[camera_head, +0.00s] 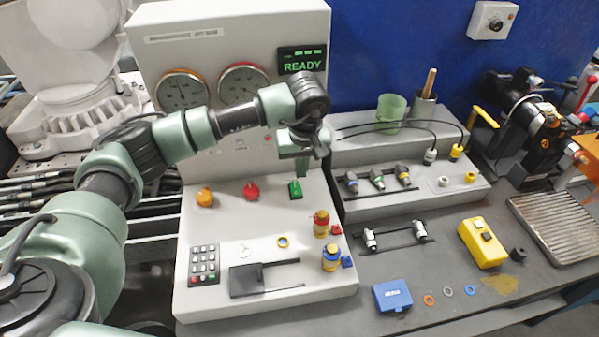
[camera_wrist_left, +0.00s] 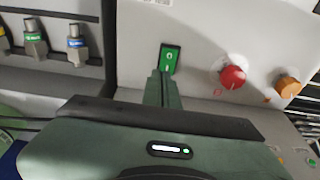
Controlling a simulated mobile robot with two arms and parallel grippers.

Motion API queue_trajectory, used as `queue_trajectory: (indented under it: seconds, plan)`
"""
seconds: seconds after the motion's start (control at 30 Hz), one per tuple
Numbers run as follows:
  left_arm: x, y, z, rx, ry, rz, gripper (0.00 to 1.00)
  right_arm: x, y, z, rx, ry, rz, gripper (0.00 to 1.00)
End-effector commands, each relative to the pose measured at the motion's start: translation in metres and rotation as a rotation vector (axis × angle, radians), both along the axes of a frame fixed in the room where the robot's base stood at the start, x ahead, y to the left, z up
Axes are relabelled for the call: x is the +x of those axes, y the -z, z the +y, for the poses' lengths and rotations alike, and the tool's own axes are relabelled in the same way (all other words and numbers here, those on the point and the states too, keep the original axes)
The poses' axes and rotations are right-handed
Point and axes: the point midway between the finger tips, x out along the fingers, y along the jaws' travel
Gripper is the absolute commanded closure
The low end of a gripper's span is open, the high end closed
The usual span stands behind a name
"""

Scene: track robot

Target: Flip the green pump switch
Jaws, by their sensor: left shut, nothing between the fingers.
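The green pump switch (camera_head: 295,189) is a small green rocker on the sloped light-grey panel, to the right of the red button. In the left wrist view the green switch (camera_wrist_left: 170,57) is straight ahead of the fingertips. My left gripper (camera_head: 302,174) points down just above the switch, shut and empty. In the left wrist view the shut fingers of the left gripper (camera_wrist_left: 163,74) reach the lower edge of the switch and cover a little of it. I cannot tell whether they touch it. My right gripper is not in view.
The red button (camera_head: 251,190) and orange button (camera_head: 204,197) are left of the switch. A keypad (camera_head: 204,264) and several knobs sit lower on the panel. A READY display (camera_head: 302,61) is above. Cable connectors (camera_head: 377,180) stand to the right.

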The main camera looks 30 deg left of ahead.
Motion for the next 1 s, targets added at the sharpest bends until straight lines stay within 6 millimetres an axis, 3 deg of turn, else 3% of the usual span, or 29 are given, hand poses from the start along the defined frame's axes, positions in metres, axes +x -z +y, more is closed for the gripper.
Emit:
queue_trajectory:
  seconds: [0.03, 0.1, 0.43, 1.0]
  plan:
    - [-0.004, -0.007, -0.004, -0.001, 0.003, -0.008, 1.0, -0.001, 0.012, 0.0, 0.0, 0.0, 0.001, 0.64]
    - [-0.01, -0.022, -0.008, 0.0, 0.003, -0.009, 1.0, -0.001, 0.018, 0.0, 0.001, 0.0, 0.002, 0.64]
    - [-0.031, -0.072, -0.024, 0.0, 0.002, -0.004, 1.0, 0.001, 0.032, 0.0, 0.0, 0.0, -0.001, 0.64]
    - [-0.034, -0.08, -0.026, 0.0, 0.0, -0.001, 1.0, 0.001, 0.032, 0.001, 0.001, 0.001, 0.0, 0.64]
